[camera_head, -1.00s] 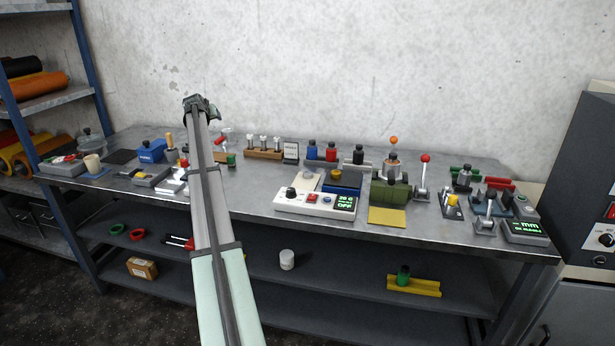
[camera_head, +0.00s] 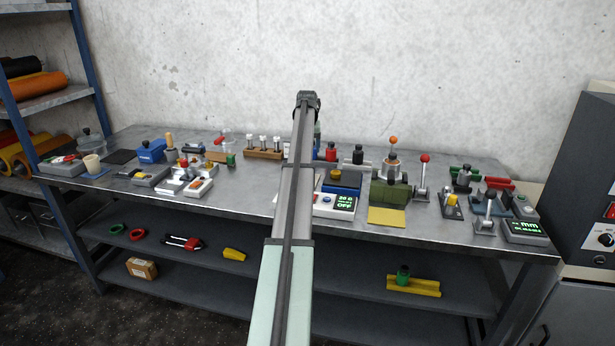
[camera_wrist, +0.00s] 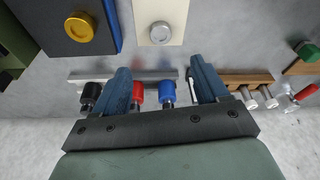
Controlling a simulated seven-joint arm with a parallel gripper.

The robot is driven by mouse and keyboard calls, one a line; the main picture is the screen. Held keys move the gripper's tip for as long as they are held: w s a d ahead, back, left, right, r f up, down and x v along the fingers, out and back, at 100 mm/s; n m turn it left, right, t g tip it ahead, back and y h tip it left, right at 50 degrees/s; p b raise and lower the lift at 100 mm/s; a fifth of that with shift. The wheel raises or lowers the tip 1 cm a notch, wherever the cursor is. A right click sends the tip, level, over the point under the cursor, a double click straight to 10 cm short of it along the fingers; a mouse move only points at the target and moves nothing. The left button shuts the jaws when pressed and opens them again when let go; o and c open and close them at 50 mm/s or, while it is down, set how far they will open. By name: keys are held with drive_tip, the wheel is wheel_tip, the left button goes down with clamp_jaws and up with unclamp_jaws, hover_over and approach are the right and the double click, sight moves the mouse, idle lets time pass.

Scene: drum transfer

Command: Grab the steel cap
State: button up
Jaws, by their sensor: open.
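The steel cap (camera_wrist: 160,33) is a round silver disc on a cream plate (camera_wrist: 146,13) in the wrist view. My gripper (camera_wrist: 159,67) is open and empty, its two blue fingers apart, and the cap shows beyond the fingertips, roughly centred between them. In the head view my gripper (camera_head: 308,100) is raised above the back of the bench, and my arm hides the cap.
A blue-edged block with a yellow cap (camera_wrist: 80,27) stands beside the cream plate. Red (camera_wrist: 137,94) and blue (camera_wrist: 167,94) bottles stand in a grey rack near the fingers. A control box (camera_head: 335,203) and green block (camera_head: 390,193) sit right of my arm.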

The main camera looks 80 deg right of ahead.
drive_tip(key=x, duration=1.3)
drive_tip(key=shift+w+f, duration=0.1)
drive_tip(key=shift+f, duration=0.1)
drive_tip(key=shift+c, duration=0.3)
drive_tip(key=c, duration=1.2)
